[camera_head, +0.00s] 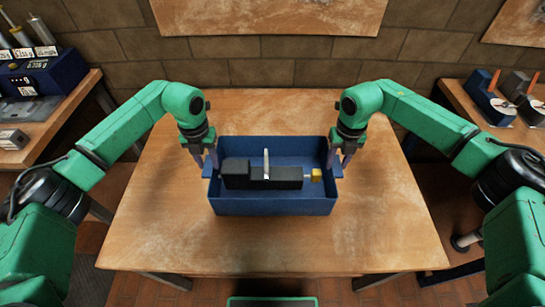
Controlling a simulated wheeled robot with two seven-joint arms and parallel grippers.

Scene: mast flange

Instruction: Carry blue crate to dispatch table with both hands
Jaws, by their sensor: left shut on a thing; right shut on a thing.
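The blue crate (272,207) is in the middle of the head view, over a wooden table (270,248). I cannot tell whether it rests on the top or hangs just above it. Inside lie a black blocky object, a pale upright piece and a small yellow piece. My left gripper (208,168) points down and is shut on the crate's left side. My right gripper (338,168) points down and is shut on the crate's right side. The fingertips are partly hidden at the crate's sides.
A side table (40,135) at the left bears a blue device (45,75) and a small box (12,139). Another table at the right holds tape dispensers (490,98). A brick wall (275,65) stands behind. The wooden table is bare around the crate.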

